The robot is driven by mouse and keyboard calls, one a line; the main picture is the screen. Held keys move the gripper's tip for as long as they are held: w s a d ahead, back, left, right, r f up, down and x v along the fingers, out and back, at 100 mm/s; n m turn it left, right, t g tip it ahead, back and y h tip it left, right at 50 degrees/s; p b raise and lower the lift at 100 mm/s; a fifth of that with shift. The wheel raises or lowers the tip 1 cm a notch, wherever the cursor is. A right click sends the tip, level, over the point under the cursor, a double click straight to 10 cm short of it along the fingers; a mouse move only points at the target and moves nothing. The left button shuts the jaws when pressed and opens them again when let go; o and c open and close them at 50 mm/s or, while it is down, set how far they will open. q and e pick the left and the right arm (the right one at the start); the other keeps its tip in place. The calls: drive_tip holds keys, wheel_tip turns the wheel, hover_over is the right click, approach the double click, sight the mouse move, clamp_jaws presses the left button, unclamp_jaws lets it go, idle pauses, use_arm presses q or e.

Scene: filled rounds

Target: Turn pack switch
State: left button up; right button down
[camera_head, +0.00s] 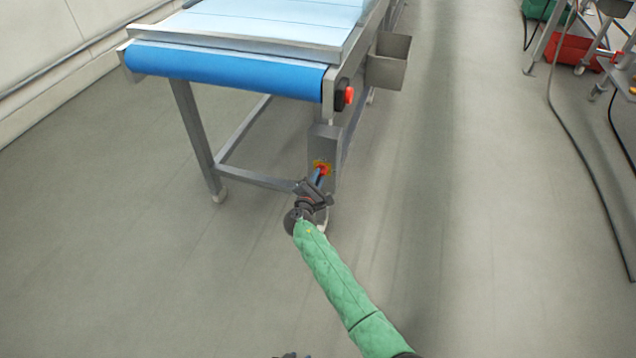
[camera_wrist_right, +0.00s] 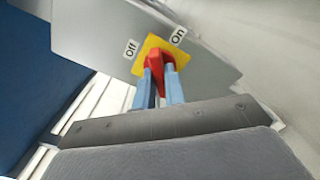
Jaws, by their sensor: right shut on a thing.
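The pack switch is a red rotary knob (camera_wrist_right: 158,61) on a yellow plate (camera_wrist_right: 176,51), fixed to a grey metal box (camera_wrist_right: 100,30) with "Off" and "On" labels. In the head view the red knob (camera_head: 323,170) sits on the box (camera_head: 324,143) on the conveyor's near right leg. My right gripper (camera_wrist_right: 162,75) is shut on the red knob, its two blue fingers on either side of it. It also shows in the head view (camera_head: 319,178). The knob's handle leans between the labels; I cannot tell its exact setting.
The conveyor with a blue belt (camera_head: 225,68) stands above and behind the box. A red stop button (camera_head: 348,95) and a metal bin (camera_head: 388,62) are on its right side. A red crate (camera_head: 575,50) and a cable lie far right.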

use_arm(q)
drive_tip(key=shift+s+f+b, duration=0.15)
drive_tip(key=shift+f+b, duration=1.2)
drive_tip(key=shift+f, duration=0.6)
use_arm(e)
drive_tip(key=shift+m, duration=1.3)
use_arm(q)
drive_tip(key=shift+r, duration=0.1)
use_arm(e)
drive_tip(key=c, duration=1.5)
unclamp_jaws()
use_arm(q)
drive_tip(key=shift+w, duration=0.2)
use_arm(e)
drive_tip(key=shift+o, duration=0.2)
use_arm(q)
drive_tip(key=shift+s, duration=0.1)
use_arm(e)
drive_tip(key=v, duration=0.8)
